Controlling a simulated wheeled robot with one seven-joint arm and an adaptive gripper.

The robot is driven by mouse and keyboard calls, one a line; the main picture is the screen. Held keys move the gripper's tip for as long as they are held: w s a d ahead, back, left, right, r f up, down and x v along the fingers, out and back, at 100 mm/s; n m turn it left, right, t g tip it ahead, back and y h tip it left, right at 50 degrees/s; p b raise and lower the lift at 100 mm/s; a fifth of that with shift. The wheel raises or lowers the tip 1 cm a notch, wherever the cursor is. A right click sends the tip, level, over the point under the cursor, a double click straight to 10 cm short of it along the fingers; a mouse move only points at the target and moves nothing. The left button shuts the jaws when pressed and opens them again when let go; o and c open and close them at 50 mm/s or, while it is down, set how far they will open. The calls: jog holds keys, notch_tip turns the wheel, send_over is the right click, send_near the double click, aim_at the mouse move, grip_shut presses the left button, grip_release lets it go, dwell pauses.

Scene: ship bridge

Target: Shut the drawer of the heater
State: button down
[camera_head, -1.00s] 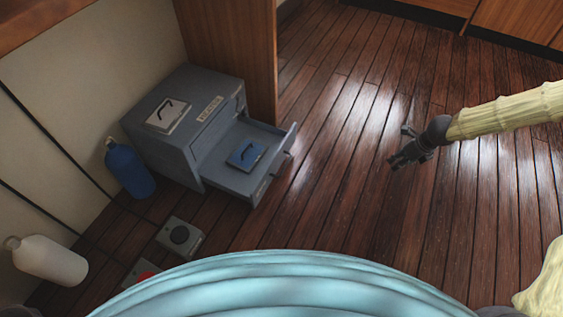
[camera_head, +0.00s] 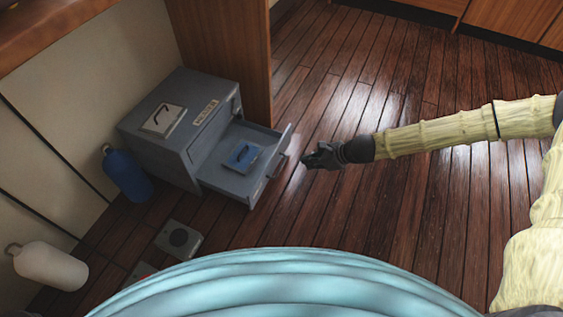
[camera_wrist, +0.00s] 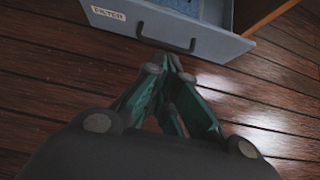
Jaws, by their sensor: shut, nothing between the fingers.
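The grey heater cabinet (camera_head: 160,143) stands on the floor at the left, with a label on its top edge. Its drawer (camera_head: 228,188) is pulled out to the right, and a blue panel with a dark handle (camera_head: 242,156) lies in it. In the wrist view the drawer front (camera_wrist: 205,42) shows at the top, with its dark handle (camera_wrist: 166,30). My gripper (camera_head: 306,161) is shut and empty, just right of the drawer front. In the wrist view my fingertips (camera_wrist: 166,62) are close below the handle; I cannot tell whether they touch it.
A blue bottle (camera_head: 127,174) stands left of the cabinet, and a white bottle (camera_head: 50,266) is nearer. The floor at right is clear.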

jog(key=b, duration=0.5)
send_near(271, 165)
jog(key=f, duration=0.4)
jog(key=shift+s+d, duration=0.2)
jog(key=shift+d, duration=0.15)
jog(key=shift+w+a+r+b, duration=0.15)
jog(key=shift+w+a+b, duration=0.4)
jog(key=shift+a, duration=0.3)
jog(key=shift+w+a+r+b, duration=0.15)
jog(key=shift+w+a+b, duration=0.3)
jog(key=shift+a, duration=0.45)
